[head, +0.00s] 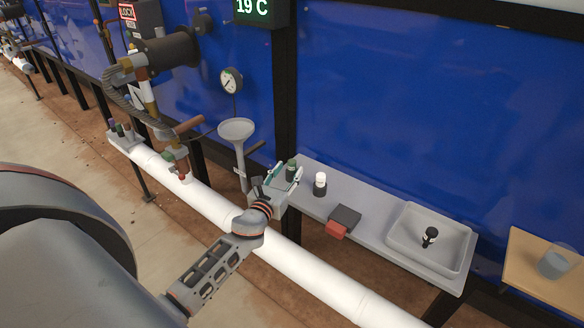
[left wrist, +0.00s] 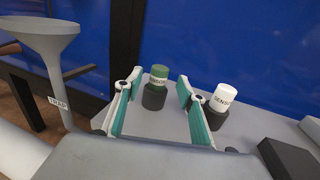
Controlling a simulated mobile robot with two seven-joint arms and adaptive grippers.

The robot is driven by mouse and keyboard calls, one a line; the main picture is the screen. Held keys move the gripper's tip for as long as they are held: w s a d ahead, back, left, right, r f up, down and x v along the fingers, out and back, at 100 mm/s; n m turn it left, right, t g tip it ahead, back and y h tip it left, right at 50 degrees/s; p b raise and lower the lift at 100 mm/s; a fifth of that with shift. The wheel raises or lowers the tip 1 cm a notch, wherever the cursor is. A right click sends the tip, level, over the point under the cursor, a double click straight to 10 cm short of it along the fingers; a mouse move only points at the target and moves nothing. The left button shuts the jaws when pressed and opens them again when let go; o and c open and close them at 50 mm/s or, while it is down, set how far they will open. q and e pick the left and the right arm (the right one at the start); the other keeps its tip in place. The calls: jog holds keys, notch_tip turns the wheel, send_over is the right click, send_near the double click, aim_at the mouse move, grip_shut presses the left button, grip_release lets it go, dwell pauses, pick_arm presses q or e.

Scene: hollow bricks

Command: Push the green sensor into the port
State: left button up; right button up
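I cannot tell which fitting is the port. My right gripper is not in view.
A white-capped sensor (head: 320,182) stands close to the right. A dark box with a red part (head: 342,220) and a grey tray (head: 398,240) holding a black-capped item lie farther right. A funnel (head: 236,130) stands left. A white pipe (head: 320,284) runs in front.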

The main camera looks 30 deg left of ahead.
aim_at(290, 166)
pick_arm(q)
jog(key=w, duration=0.2)
jog(key=w+a, duration=0.1)
jog(key=w, duration=0.1)
jog(key=shift+w+r, duration=0.1)
jog(key=shift+c, duration=0.5)
grip_shut()
jog(key=shift+r, duration=0.1)
